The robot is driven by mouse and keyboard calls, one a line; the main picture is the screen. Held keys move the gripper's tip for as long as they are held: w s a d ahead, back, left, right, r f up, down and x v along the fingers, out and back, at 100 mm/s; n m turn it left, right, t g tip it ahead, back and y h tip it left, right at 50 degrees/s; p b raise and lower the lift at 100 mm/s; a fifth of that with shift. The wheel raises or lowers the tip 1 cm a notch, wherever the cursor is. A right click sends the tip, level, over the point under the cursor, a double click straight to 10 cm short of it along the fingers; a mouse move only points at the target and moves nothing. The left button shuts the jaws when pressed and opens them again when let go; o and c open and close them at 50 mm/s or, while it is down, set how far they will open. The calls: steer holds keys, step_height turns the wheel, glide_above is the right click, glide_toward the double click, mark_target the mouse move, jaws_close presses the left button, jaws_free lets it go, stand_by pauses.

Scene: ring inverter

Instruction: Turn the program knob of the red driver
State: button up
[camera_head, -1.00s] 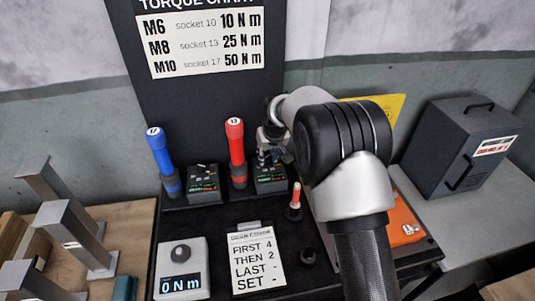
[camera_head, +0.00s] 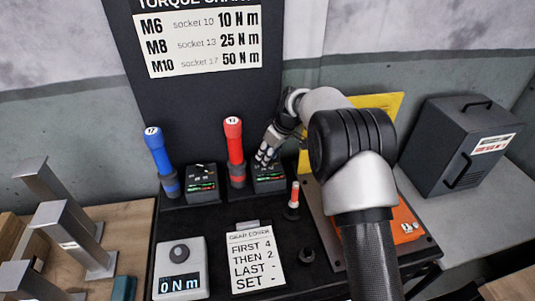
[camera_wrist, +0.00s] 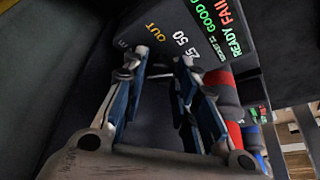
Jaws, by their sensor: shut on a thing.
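The red driver (camera_head: 235,140), marked 13, stands upright in its holder at the back of the bench. Its dark control box (camera_head: 270,181) is just to its right, with small lit lines on the front. My gripper (camera_head: 262,158) reaches down from the right onto the top of that box. In the wrist view my gripper (camera_wrist: 160,62) has its two fingers on either side of the program knob, shut on it. The knob is dark and hard to make out between the fingertips. The box face (camera_wrist: 155,22) shows OUT, 25, 50, READY, GOOD and FAIL. The knob's pointer cannot be read.
A blue driver (camera_head: 161,158) and its box (camera_head: 201,180) stand to the left. A small red-tipped post (camera_head: 294,198) is in front of my gripper. A torque tester (camera_head: 180,265) reading 0 N m and a card (camera_head: 255,262) lie nearer. A yellow panel (camera_head: 378,106) stands behind my arm.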

stand_by(0.4)
steer(key=o, duration=1.1)
steer(key=shift+r, duration=0.1)
steer(key=v, duration=1.2)
steer(key=s+d+r+m+h, duration=0.1)
steer(key=s+d+r+m, duration=0.1)
steer(key=s+d+r, duration=0.3)
steer(key=s+d+r+m+t, duration=0.1)
steer(key=s+r, duration=0.2)
steer(key=s, duration=0.5)
steer(key=s+d+r+m+h, duration=0.1)
steer(key=s+d+r+m, duration=0.1)
steer(key=s+d+r, duration=0.3)
steer(key=s+d+f+m, duration=0.1)
steer(key=s+f+m, duration=0.1)
steer(key=s, duration=0.6)
steer(key=s+d+f+m+h, duration=0.1)
steer(key=s+d+f+m, duration=0.1)
steer(key=s, duration=0.5)
steer(key=s+d+f+m+t, duration=0.1)
steer(key=s+f+m, duration=0.1)
steer(key=s, duration=0.6)
steer(key=shift+s+d+h, duration=0.25)
steer(key=shift+s+h, duration=0.05)
steer(key=shift+h, duration=0.1)
